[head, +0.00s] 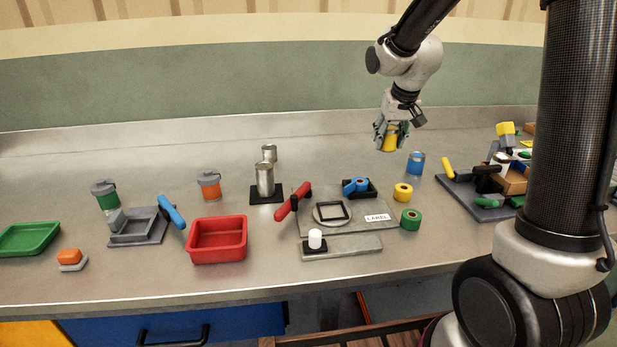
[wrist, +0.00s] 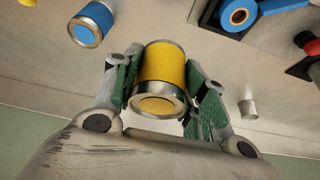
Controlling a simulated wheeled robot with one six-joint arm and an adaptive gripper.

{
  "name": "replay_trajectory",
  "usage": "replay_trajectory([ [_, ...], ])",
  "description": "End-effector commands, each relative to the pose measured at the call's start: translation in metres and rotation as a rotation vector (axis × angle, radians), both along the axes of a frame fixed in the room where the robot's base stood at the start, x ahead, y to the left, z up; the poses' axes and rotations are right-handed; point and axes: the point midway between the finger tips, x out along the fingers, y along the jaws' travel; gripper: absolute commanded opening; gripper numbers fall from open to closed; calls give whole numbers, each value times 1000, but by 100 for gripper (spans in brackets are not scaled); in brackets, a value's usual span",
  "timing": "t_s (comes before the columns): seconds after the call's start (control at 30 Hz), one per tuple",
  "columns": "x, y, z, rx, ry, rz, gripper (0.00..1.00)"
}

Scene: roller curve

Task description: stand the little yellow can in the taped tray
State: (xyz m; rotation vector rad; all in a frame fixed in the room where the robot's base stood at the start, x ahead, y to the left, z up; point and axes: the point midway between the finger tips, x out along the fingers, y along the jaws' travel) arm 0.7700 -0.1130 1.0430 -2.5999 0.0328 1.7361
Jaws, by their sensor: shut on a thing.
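The little yellow can (head: 389,143) is between the fingers of my gripper (head: 391,138), toward the back of the bench. In the wrist view the yellow can (wrist: 162,65) has silver rims, and the green-padded fingers of my gripper (wrist: 160,82) are shut on its sides. I cannot tell its exact height above the bench. I cannot tell whether this is the taped tray.
A blue can (head: 416,163) stands close to the right of my gripper. A fixture plate (head: 345,222), a red tray (head: 217,245) and a metal cup (head: 265,179) are left. The back bench is clear at left.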

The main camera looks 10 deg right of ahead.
Motion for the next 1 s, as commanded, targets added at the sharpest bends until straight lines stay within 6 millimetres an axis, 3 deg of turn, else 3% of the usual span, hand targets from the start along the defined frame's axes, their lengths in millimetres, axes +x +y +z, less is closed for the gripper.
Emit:
replay_trajectory([
  [0.13,-4,0,-9,1,2,22,15],
  [0.33,-4,0,-49,0,5,27,15],
  [0.7,-4,0,-96,0,4,27,15],
  [1.0,-3,0,-102,1,-1,26,15],
])
